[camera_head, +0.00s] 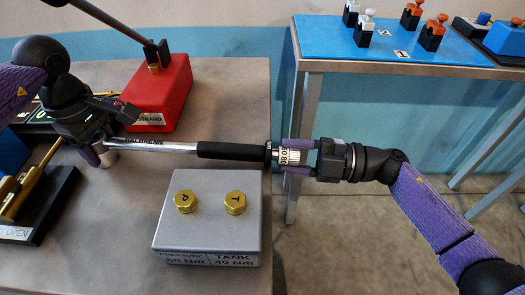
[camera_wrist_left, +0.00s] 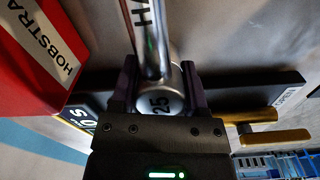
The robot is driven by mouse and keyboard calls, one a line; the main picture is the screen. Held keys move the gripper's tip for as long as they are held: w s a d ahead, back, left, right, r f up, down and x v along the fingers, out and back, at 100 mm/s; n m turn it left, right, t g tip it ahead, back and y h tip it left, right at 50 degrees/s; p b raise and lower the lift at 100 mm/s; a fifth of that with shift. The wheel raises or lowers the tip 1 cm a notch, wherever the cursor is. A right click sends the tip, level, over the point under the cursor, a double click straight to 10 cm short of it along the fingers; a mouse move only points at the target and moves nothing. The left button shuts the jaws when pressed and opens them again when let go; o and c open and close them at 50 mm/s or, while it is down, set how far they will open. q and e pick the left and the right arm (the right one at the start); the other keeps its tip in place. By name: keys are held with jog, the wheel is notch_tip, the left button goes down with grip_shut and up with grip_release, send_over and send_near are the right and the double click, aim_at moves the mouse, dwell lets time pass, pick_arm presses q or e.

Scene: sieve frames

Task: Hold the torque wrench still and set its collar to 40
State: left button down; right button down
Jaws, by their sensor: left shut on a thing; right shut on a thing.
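The torque wrench (camera_head: 232,151) lies level across the head view, with a chrome shaft and black grip. My left gripper (camera_head: 101,143) is shut on its left head end. My right gripper (camera_head: 287,158) is shut around the collar (camera_head: 292,157) at the wrench's right end, one finger above and one below. The collar carries a white band with dark figures. The figures are small and partly hidden, so I cannot tell the setting.
A grey block (camera_head: 165,233) with brass caps P and T stands below the wrench, labelled 60 Nm and 40 Nm. A red block (camera_head: 172,92) stands behind it. A black stand (camera_head: 56,199) with brass bars is at left. A blue-topped table (camera_head: 390,48) is at right.

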jog(key=n, duration=0.4)
jog(key=shift+y, duration=0.3)
jog(key=shift+n+y, duration=0.3)
jog(key=shift+n, duration=2.1)
jog(key=shift+f, duration=0.1)
jog(key=shift+c, duration=1.1)
grip_release()
jog(key=shift+t, duration=0.3)
jog(key=s+d+f, duration=0.1)
jog(key=d, duration=1)
jog(key=shift+s+d+f, duration=0.25)
jog(key=shift+s+d, duration=0.05)
jog(key=shift+d, duration=0.1)
